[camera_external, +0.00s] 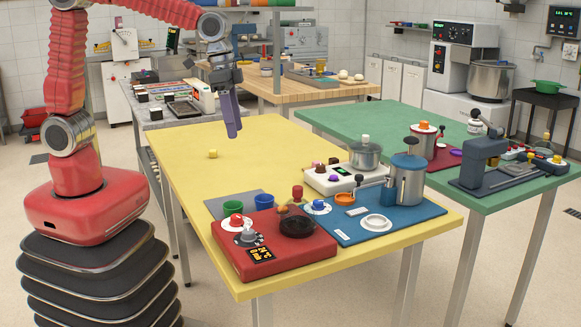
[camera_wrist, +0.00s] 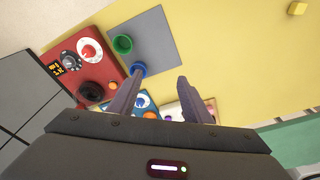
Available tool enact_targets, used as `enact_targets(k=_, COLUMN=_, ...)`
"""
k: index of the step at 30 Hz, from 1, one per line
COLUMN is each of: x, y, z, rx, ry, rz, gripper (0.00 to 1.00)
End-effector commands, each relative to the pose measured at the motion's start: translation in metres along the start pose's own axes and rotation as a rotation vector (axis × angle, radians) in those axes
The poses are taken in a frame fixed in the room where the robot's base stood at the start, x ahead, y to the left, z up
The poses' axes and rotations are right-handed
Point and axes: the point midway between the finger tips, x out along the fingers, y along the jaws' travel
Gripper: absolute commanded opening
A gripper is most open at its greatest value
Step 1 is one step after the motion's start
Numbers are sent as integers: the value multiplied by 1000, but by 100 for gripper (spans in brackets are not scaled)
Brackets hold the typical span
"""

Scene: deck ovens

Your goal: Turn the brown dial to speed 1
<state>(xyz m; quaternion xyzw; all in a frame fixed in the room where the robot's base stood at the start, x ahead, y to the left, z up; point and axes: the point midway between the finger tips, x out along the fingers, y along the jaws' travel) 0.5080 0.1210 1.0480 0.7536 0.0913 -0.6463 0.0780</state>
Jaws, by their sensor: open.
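The brown dial is hard to single out. A small dark brown knob (camera_external: 320,167) stands on the white box (camera_external: 322,184) near the middle of the yellow table, but I see no speed marks on it. In the wrist view, the white box (camera_wrist: 190,107) is partly hidden behind the fingers, and its knobs are too small to read. My gripper (camera_external: 233,130) is in the air above the yellow table, left of and well apart from the white box. In the wrist view, my gripper (camera_wrist: 159,78) has its two fingers spread with nothing between them.
A red box (camera_external: 275,262) with knobs, a display and a dark round dish stands at the front. A yellow block (camera_external: 212,154) lies on the table (camera_external: 185,170), whose left and back area is mostly clear.

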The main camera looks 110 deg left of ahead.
Motion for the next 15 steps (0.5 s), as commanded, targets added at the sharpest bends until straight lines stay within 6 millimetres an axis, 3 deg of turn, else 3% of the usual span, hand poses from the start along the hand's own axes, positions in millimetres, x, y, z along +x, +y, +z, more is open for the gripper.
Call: enact_targets(k=15, x=47, y=-49, z=-102, rx=-74, ry=-81, rz=-9, gripper=45)
